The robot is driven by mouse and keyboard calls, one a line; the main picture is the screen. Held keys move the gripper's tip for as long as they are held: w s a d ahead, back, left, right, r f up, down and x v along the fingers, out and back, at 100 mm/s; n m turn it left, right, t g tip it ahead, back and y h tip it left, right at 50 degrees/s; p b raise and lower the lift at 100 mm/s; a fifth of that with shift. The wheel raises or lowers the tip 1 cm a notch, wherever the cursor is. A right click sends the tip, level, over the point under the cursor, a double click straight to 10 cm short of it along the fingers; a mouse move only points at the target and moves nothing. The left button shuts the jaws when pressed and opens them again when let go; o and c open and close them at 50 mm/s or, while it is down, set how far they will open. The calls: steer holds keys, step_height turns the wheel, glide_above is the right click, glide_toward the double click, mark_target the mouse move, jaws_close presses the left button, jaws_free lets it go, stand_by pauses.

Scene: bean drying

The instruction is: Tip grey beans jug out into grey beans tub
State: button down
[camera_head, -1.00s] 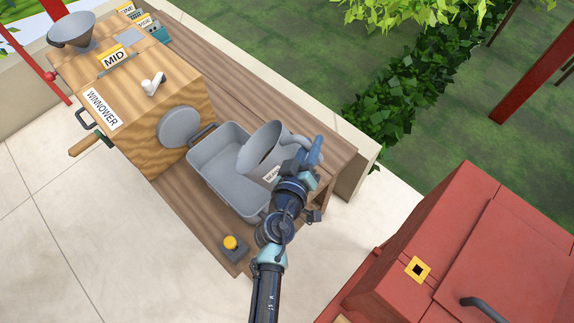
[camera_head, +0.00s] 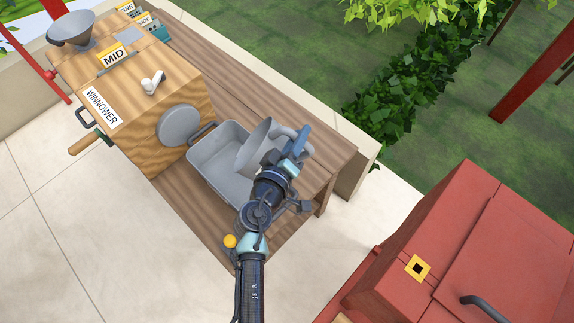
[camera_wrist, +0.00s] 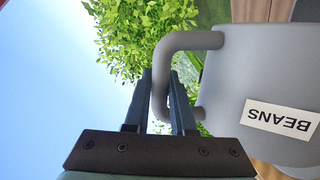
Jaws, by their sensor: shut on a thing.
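The grey beans jug (camera_head: 258,146) is held tilted over the grey beans tub (camera_head: 202,160), its mouth turned toward the left. My gripper (camera_head: 298,143) is shut on the jug's handle at the right. In the wrist view the jug (camera_wrist: 260,75) shows its BEANS label sideways-on and upside down, and my gripper's fingers (camera_wrist: 163,95) close around the handle (camera_wrist: 160,75). The tub stands on the wooden bench beside the winnower. The visible part of the tub's inside looks bare grey; the rest is hidden by the jug and my arm. I cannot see any beans.
The wooden winnower (camera_head: 150,110) with its round grey disc (camera_head: 179,125) stands left of the tub. A red cabinet (camera_head: 470,250) stands at the right. The bench top (camera_head: 325,150) is clear at the right.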

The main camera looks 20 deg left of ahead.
mark_target(279, 134)
steer(key=shift+w+a+r, duration=0.1)
steer(key=shift+r, duration=0.1)
steer(key=shift+a+r+n+h+b, duration=0.1)
steer(key=shift+a+n+h+b, duration=0.1)
steer(key=shift+a+n, duration=0.35)
steer(key=shift+a+r+n+h+b, duration=0.15)
steer(key=shift+a+n, duration=0.15)
steer(key=shift+a, duration=0.35)
steer(key=shift+a+r+n+h+b, duration=0.1)
steer(key=shift+a+n+b, duration=0.1)
steer(key=shift+a+n, duration=0.35)
steer(key=shift+a, duration=0.1)
steer(key=shift+n+t+h, duration=0.25)
steer(key=shift+n+t, duration=0.05)
steer(key=shift+n, duration=0.6)
steer(key=a, duration=0.2)
steer(key=a+b, duration=0.1)
steer(key=a, duration=0.1)
steer(key=shift+s+r, duration=0.2)
steer(key=shift+s, duration=0.1)
steer(key=shift+s+a+r+n, duration=0.1)
steer(key=shift+a+r+n, duration=0.2)
steer(key=shift+a, duration=0.45)
steer(key=shift+a+r+n, duration=0.1)
steer(key=shift+a+n, duration=0.35)
steer(key=shift+a, duration=0.3)
steer(key=shift+s+a+r+n, duration=0.15)
steer(key=shift+a+n, duration=0.2)
steer(key=shift+a, duration=0.4)
steer(key=shift+w, duration=0.1)
